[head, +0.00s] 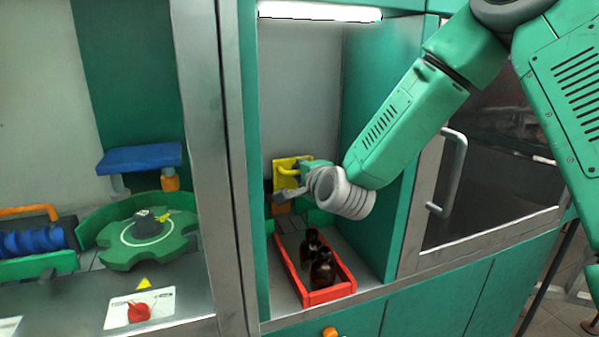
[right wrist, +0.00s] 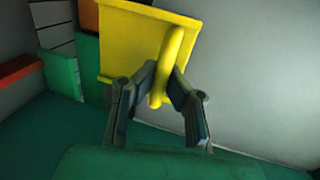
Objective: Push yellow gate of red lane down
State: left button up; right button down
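The yellow gate (head: 284,164) stands upright at the back of the narrow bay in the head view. In the right wrist view the yellow gate (right wrist: 128,45) shows as a flat plate with a bar-shaped handle (right wrist: 172,62). My right gripper (right wrist: 164,72) has one finger on each side of this handle and appears closed on it. In the head view my right gripper (head: 288,183) is at the gate, partly hidden by its own wrist. The red lane (head: 330,295) is a red-rimmed tray below, holding dark amber bottles (head: 321,267). My left gripper is out of view.
A metal post (head: 213,170) bounds the bay on the left and a green wall (head: 375,215) on the right. A green notched wheel (head: 120,245) and a blue platform (head: 140,157) stand left of the post. A door handle (head: 455,175) is at right.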

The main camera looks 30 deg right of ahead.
jog(key=shift+w+d, duration=0.1)
jog(key=shift+d, duration=0.4)
notch_tip(320, 180, down, 9)
jog(key=b, duration=0.6)
jog(key=shift+r+h+b, duration=0.15)
jog(key=shift+h+b, duration=0.15)
jog(key=shift+b, duration=0.1)
